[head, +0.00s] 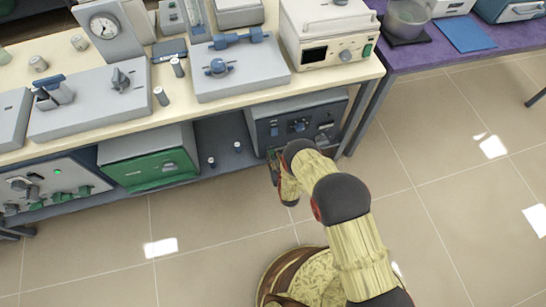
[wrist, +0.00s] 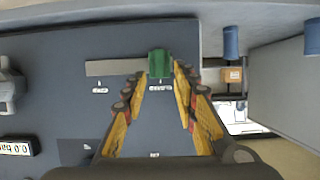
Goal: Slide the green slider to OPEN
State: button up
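The green slider (wrist: 160,63) is at the right end of a pale straight track (wrist: 112,67) on a dark blue-grey panel in the wrist view. Small labels below the track are too small to read. My gripper (wrist: 162,72) points at the panel, its two yellow fingers apart, one on each side of the slider. I cannot tell whether either finger touches it. In the head view the panel is the front of a dark blue unit (head: 265,130) on the lower shelf.
A green-fronted unit (head: 150,165) stands to the left on the lower shelf. The bench top (head: 150,100) overhangs the dark unit. In the wrist view a knob (wrist: 8,88) and display (wrist: 18,147) are at left. Open floor (head: 210,230) lies in front.

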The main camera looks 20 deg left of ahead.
jog(key=shift+x, duration=1)
jog(key=shift+c, duration=1.3)
jog(key=c, duration=0.4)
grip_shut()
